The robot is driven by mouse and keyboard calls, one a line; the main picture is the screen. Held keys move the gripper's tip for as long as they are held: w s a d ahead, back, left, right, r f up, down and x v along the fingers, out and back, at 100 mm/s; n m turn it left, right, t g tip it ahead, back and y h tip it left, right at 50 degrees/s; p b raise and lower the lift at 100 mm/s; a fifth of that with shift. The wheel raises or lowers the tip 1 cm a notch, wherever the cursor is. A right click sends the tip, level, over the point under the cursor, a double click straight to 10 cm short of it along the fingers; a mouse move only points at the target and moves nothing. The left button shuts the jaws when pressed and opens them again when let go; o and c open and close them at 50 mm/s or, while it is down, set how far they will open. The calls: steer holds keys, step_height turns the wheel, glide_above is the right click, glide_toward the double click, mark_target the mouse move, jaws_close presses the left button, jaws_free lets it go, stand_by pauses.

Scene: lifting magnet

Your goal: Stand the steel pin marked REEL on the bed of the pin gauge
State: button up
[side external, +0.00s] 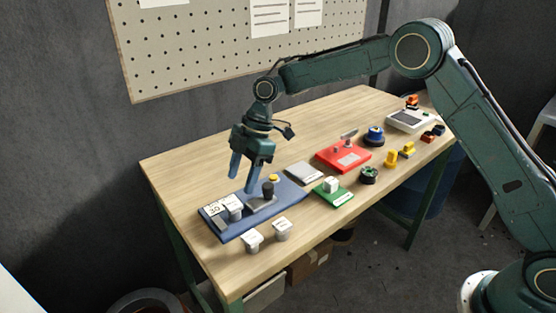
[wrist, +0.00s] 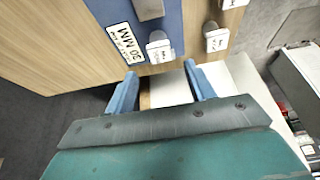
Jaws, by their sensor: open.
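The dark blue base (side external: 240,229), apparently the pin gauge, lies near the table's left end with a "30" label (side external: 215,209). In the wrist view its label reads 30 MM (wrist: 125,42). A pale steel pin (side external: 233,208) stands on the base beside the label. Two similar pins, one (side external: 252,241) and another (side external: 282,229), stand on the wood in front of the base. The wrist view shows the pins' tags, too small to read, so I cannot tell which is REEL. My gripper (side external: 245,175) is open and empty above the base, fingers pointing down.
A black knob (side external: 268,189) and yellow button (side external: 274,178) rise from the base. Right of it are a grey plate (side external: 304,173), a green block (side external: 340,197) with a white top piece, and a red device (side external: 350,158). Several small items crowd the table's right end. Bare wood lies behind.

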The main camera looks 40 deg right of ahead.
steer(key=shift+v, duration=1.85)
steer(key=s+d+r+m+t+h, duration=0.1)
steer(key=s+d+r+m+t, duration=0.1)
steer(key=s+d+r+m, duration=0.45)
steer(key=s+d+r+m+t+h, duration=0.1)
steer(key=s+d+r+m, duration=0.15)
steer(key=s+r, duration=0.65)
steer(key=s+d+f+m+t+h, duration=0.1)
steer(key=s+d+m, duration=0.3)
steer(key=s, duration=0.6)
steer(key=s+d+f+m+t+h, duration=0.1)
steer(key=s+d+m, duration=0.3)
steer(key=s, duration=0.7)
steer(key=shift+d+f+m+t, duration=0.3)
steer(key=shift+f+m, duration=0.2)
